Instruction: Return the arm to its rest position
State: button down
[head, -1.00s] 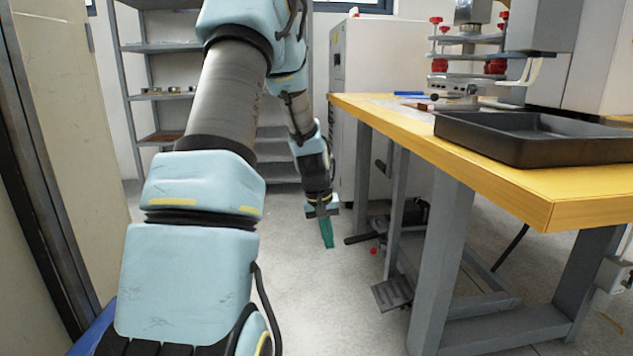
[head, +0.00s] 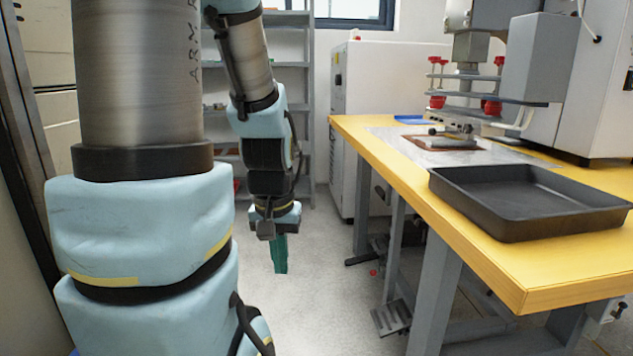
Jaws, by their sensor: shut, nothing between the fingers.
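My arm stands upright at the left of the head view, with its forearm hanging down behind the nearer links. My gripper (head: 280,268) points down over the open floor, left of the yellow-topped table (head: 400,171) and apart from it. Its green fingers are together, and nothing shows between them.
A black tray (head: 478,222) sits on the table's near part. A welding press (head: 468,85) with red knobs stands behind it. Grey shelves (head: 292,64) and a white cabinet (head: 373,75) are at the back. A foot pedal (head: 391,318) is under the table. The floor between is clear.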

notch_tip(320, 180, up, 31)
jog(key=p, duration=2.9)
jog(key=shift+r, duration=0.15)
jog(key=shift+d, duration=0.1)
dwell(1.4)
